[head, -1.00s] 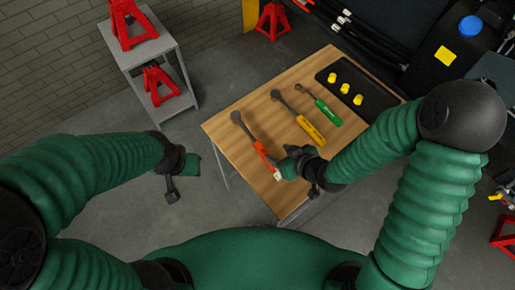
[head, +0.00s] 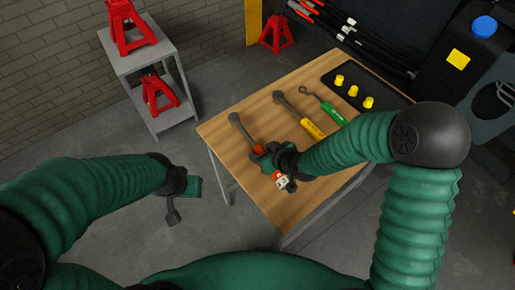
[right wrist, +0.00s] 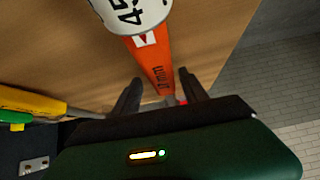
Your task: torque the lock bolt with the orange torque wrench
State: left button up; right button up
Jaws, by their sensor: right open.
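The orange torque wrench (head: 249,135) lies on the wooden table, its dark head toward the far left and its white-banded handle end toward the near edge. My right gripper (head: 262,160) is at its handle and hides part of it. In the right wrist view the orange handle (right wrist: 155,65) runs between the two dark fingers of my open right gripper (right wrist: 160,88), with a gap on each side. My left gripper (head: 178,202) hangs over the floor left of the table; its jaw opening is unclear. I cannot make out the lock bolt.
A yellow-handled wrench (head: 311,128) and a green-handled tool (head: 332,112) lie right of the orange one. Several yellow caps (head: 353,91) sit on a black mat (head: 385,98) at the back right. A grey stand (head: 150,60) holds red jack stands (head: 128,28).

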jog(key=shift+s+a+r, duration=0.1)
jog(key=shift+a, duration=0.4)
jog(key=c, duration=1.1)
jog(key=shift+d, duration=0.25)
grip_shut()
jog(key=shift+a, duration=0.1)
